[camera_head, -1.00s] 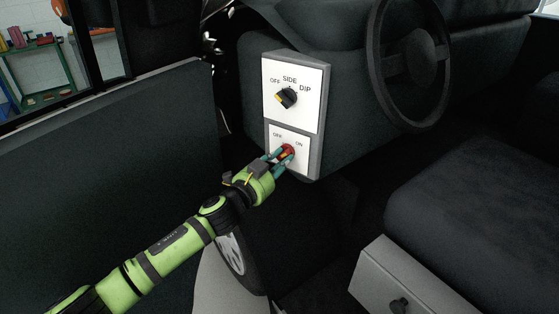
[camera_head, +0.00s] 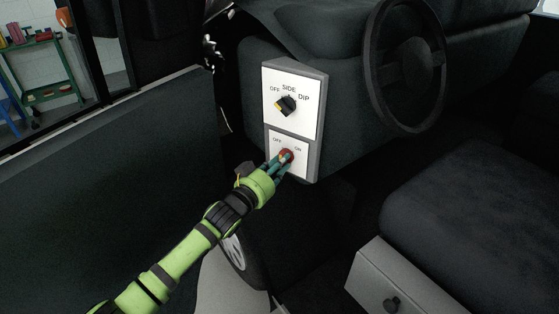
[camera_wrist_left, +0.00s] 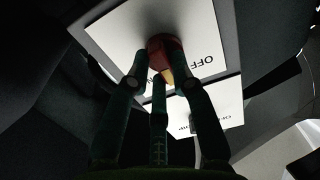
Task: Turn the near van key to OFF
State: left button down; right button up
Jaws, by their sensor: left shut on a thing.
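The near van key (camera_head: 287,154) is a red knob on the lower white panel (camera_head: 276,142), which is marked OFF at left and ON at right. My left gripper (camera_head: 281,161) reaches up from the lower left and is shut on the key. In the left wrist view the red key (camera_wrist_left: 164,46) sits between the fingers of my left gripper (camera_wrist_left: 161,84). The key's yellow mark shows between the ON and OFF lettering there; a finger partly covers ON. The key's exact angle is hard to tell. My right gripper is not in view.
Above is a dark rotary switch (camera_head: 286,105) with OFF, SIDE and DIP marks. The steering wheel (camera_head: 408,65) is at upper right, the seat (camera_head: 480,215) at right. A dark door panel (camera_head: 110,190) stands at left. A grey box (camera_head: 405,285) sits below the seat.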

pick_arm(q)
jog(key=n, duration=0.8)
jog(key=shift+r+n, duration=0.1)
jog(key=shift+n, duration=0.2)
dwell(0.5)
jog(key=c, duration=1.1)
grip_release()
jog(key=shift+o, duration=0.2)
jog(key=shift+a, duration=0.1)
jog(key=v, duration=1.2)
jog(key=shift+w, duration=0.1)
